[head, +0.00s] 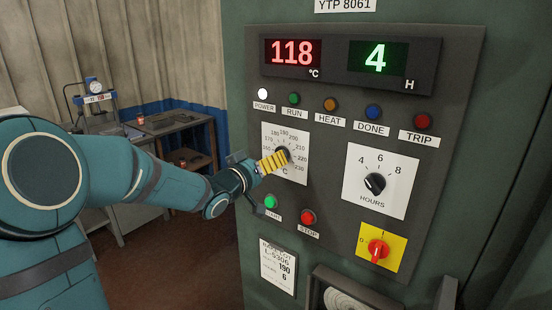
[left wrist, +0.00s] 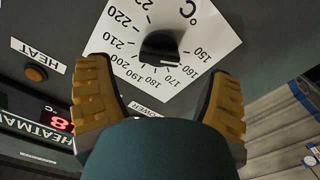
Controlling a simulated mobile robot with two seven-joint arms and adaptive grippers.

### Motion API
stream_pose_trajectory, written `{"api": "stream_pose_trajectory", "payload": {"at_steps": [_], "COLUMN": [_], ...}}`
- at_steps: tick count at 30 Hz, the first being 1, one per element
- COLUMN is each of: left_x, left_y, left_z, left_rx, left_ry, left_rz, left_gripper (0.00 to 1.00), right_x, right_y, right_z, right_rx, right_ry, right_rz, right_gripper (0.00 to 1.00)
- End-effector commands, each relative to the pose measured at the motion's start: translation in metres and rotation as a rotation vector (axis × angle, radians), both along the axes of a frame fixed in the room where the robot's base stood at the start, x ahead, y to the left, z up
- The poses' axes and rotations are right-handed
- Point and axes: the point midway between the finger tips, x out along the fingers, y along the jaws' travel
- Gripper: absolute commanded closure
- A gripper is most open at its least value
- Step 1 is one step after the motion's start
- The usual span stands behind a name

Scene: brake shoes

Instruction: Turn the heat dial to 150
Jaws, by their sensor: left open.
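The heat dial's black knob (head: 284,155) sits on a white scale plate (head: 298,172) on the control panel. In the left wrist view the knob (left wrist: 160,47) shows a pale mark on the side toward the 150 and 160 figures; its exact reading is unclear. My left gripper (head: 273,162) is in front of the dial and hides part of its scale. In the left wrist view its yellow-padded fingers (left wrist: 160,75) are spread wide, with the knob visible between and beyond them. Nothing is held. The temperature display (head: 292,53) reads 118 °C. My right gripper is not in view.
An hours dial (head: 375,184) is to the right, with a red switch on a yellow plate (head: 379,248) below it. Indicator lamps run above the dials. Green start (head: 271,201) and red stop (head: 308,217) buttons sit just below the heat dial.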

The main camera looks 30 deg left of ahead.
Motion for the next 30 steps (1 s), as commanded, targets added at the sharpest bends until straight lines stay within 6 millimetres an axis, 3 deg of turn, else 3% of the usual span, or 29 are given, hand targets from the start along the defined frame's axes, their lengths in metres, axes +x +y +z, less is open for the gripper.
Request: {"api": "stream_pose_trajectory", "payload": {"at_steps": [6,12,30], "left_x": [-0.046,-0.071,-0.079], "left_y": [0.004,0.006,0.006], "left_z": [0.001,0.001,0.001], "left_rx": [0.001,0.002,0.0], "left_ry": [-0.003,-0.002,-0.002], "left_rz": [0.003,0.0,-0.001], "left_gripper": [0.2,0.2,0.2], "right_x": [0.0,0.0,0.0], "right_y": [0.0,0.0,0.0], "right_z": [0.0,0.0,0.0], "right_rx": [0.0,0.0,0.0], "right_ry": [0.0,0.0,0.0], "right_rz": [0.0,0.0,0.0], "right_gripper": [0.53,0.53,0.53]}}
